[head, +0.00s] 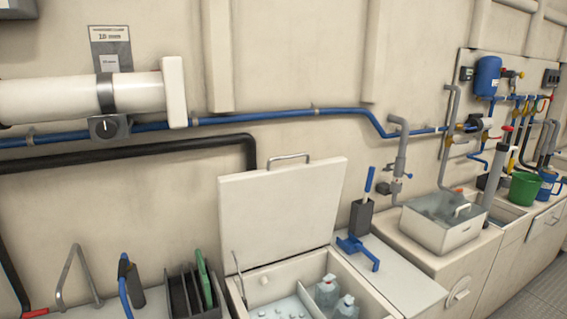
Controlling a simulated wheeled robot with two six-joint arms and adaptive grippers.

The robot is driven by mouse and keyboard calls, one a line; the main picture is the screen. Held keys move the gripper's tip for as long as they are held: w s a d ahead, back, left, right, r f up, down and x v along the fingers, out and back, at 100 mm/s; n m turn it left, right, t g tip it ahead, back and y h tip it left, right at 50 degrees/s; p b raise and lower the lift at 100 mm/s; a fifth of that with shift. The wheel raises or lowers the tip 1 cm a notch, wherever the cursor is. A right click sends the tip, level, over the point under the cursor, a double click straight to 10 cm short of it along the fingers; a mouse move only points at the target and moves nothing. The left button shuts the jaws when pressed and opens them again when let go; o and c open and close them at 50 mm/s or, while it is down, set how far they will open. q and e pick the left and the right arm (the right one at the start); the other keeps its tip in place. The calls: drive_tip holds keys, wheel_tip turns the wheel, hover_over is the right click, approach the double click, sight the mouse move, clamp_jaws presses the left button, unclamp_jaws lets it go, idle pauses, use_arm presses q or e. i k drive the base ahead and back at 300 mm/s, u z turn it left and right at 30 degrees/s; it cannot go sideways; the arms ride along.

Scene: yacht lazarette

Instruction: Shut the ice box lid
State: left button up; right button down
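The ice box (368,294) is a white built-in chest at the bottom centre of the head view. Its white lid (283,212) stands open, raised nearly upright towards the wall, with a metal handle (288,158) on its upper edge. A thin metal stay (239,276) shows at the lid's left side. Inside are clear bottles (335,297) and a pale tray of ice (280,312). The bottom of the box is cut off by the picture edge. Neither gripper is in view.
A blue-handled tool in a dark holder (361,217) and a blue clamp (358,250) stand right of the lid. A dark rack (190,296) stands left of the box. Pipes run along the wall behind.

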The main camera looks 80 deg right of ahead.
sight(268, 215)
drive_tip(key=k, duration=0.45)
drive_tip(key=z, duration=0.85)
